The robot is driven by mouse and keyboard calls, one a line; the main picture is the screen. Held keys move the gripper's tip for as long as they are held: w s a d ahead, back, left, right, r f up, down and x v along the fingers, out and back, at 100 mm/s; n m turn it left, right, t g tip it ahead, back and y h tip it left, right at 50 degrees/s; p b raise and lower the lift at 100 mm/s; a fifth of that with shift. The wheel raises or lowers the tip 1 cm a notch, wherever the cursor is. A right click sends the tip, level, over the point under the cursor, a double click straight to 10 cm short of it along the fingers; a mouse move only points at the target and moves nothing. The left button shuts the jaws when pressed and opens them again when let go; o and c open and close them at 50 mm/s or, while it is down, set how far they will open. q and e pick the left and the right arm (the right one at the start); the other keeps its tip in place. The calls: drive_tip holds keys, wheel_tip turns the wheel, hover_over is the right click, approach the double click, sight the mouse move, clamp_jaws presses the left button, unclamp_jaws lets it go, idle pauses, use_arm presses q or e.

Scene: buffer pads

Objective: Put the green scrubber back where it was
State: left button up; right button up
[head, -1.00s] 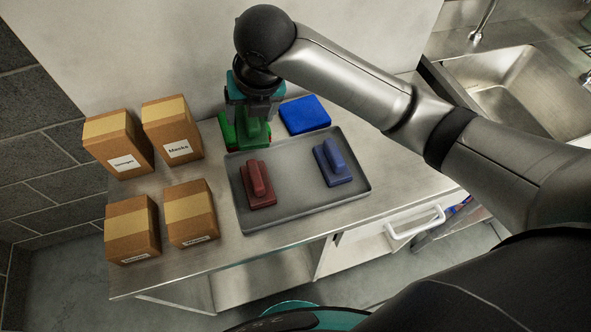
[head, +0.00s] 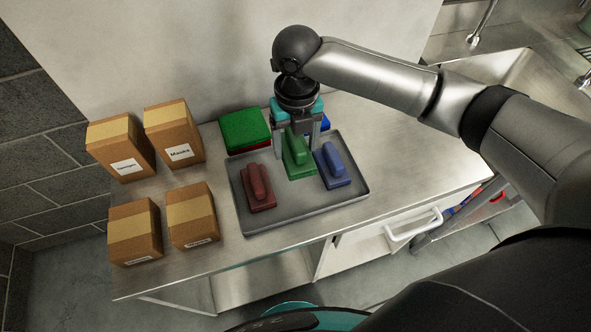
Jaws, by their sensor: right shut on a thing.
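The green scrubber (head: 299,170) is in my right gripper (head: 297,148), whose fingers are shut on its upright handle. It is over the back middle of the grey tray (head: 290,212), between the red scrubber (head: 258,187) and the blue scrubber (head: 333,166), which both rest in the tray. I cannot tell whether its base touches the tray. My left gripper is not in view.
A green pad (head: 243,128) lies on a red pad at the back of the counter, left of the gripper. A blue pad (head: 325,122) is mostly hidden behind the gripper. Several cardboard boxes (head: 170,132) stand at the left. A sink (head: 497,68) is at the right.

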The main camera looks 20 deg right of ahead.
wheel_tip(320, 180, down, 10)
drive_tip(key=shift+r+b, duration=0.1)
drive_tip(key=shift+b, duration=0.55)
drive_tip(key=o, duration=1.4)
wheel_tip(320, 180, up, 12)
drive_tip(key=shift+r+p, duration=0.1)
drive_tip(key=shift+p, duration=0.85)
